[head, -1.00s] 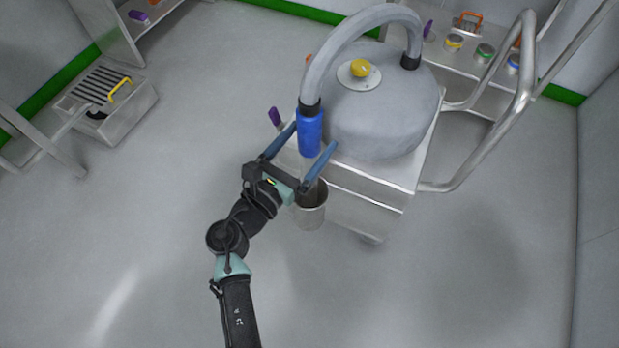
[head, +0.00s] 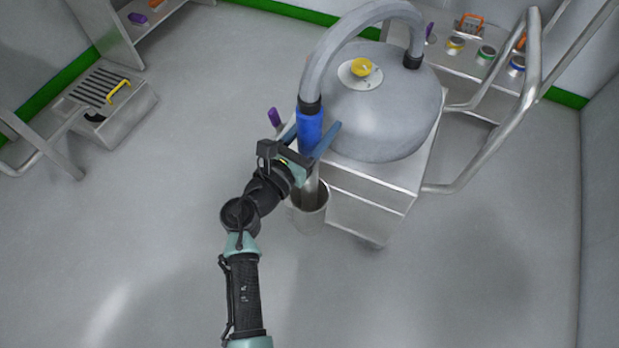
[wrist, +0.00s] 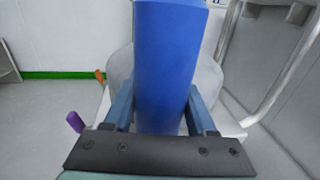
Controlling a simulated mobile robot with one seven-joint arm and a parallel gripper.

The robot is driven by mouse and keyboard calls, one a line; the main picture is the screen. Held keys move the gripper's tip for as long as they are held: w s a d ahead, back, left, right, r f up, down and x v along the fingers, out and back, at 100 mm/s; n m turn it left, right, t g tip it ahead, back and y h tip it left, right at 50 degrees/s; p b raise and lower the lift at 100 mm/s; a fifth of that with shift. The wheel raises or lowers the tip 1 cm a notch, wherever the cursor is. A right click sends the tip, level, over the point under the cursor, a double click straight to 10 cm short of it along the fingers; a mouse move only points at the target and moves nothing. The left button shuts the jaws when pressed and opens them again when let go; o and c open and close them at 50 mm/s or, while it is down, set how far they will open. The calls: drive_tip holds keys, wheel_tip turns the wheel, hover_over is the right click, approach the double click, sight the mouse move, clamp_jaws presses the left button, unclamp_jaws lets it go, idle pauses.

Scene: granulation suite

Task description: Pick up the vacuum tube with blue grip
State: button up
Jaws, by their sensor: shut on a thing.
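The vacuum tube has a blue grip (head: 309,127) that hangs upright from the end of a grey hose (head: 337,52). Below the grip, its metal tube (head: 311,186) reaches down into a metal cup (head: 308,218). My gripper (head: 312,138) is shut on the blue grip, one finger on each side of it. In the wrist view the blue grip (wrist: 167,65) fills the middle, with my fingers along both its sides. My gripper partly hides the grip's lower end in the head view.
The hose arches over a grey domed vessel (head: 385,115) with a yellow knob (head: 361,67), on a metal cart (head: 375,180). A bent metal rail (head: 500,130) stands right of it. A purple-handled item (head: 274,117) is left of the grip. The floor in front is clear.

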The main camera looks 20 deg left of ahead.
drive_tip(key=shift+c, duration=1.2)
drive_tip(key=shift+r, duration=0.1)
wheel_tip(320, 180, up, 20)
drive_tip(key=p, duration=1.2)
drive_tip(key=shift+r+p, duration=0.2)
drive_tip(key=shift+p, duration=0.1)
